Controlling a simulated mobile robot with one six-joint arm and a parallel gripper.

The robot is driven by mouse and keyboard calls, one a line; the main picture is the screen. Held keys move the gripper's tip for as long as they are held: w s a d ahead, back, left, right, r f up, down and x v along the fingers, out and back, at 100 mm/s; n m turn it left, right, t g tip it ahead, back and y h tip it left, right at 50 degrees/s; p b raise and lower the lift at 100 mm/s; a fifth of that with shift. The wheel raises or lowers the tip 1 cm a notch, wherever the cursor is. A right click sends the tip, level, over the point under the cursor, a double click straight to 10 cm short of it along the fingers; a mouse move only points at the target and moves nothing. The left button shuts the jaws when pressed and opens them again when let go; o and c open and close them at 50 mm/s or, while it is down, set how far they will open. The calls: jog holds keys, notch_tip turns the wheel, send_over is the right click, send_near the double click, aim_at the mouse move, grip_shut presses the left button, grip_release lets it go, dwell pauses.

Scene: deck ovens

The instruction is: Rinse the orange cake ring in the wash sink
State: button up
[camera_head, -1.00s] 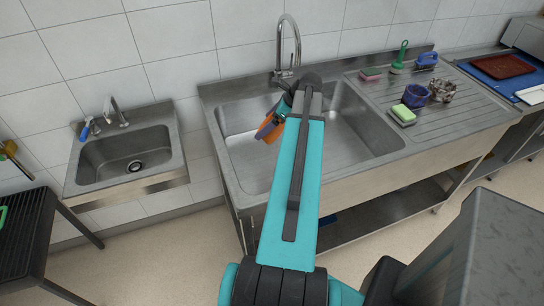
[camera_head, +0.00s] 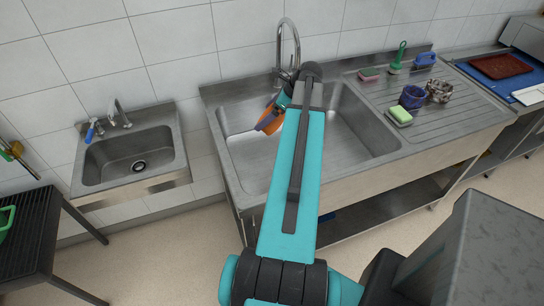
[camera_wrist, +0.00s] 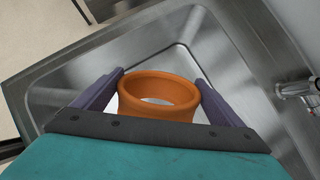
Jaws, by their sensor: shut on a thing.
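The orange cake ring (camera_wrist: 160,90) is between the two purple fingers of my gripper (camera_wrist: 160,95) in the wrist view, and my gripper is shut on it. In the head view the ring (camera_head: 271,123) shows in part beside my arm, over the left part of the large wash sink (camera_head: 356,137). The sink's steel basin (camera_wrist: 62,85) lies below the ring in the wrist view. The tall curved tap (camera_head: 287,45) stands at the sink's back edge, behind my gripper. Its base (camera_wrist: 296,90) shows at the right of the wrist view. I see no running water.
A small hand basin (camera_head: 127,160) is at left. A dark rack table (camera_head: 32,240) stands at lower left.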

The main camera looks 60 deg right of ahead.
jog(key=shift+r+p, duration=1.05)
jog(key=shift+r, duration=0.4)
dwell(1.5)
notch_tip(320, 180, up, 4)
jog(key=shift+p, duration=1.1)
jog(key=shift+s+d, duration=0.1)
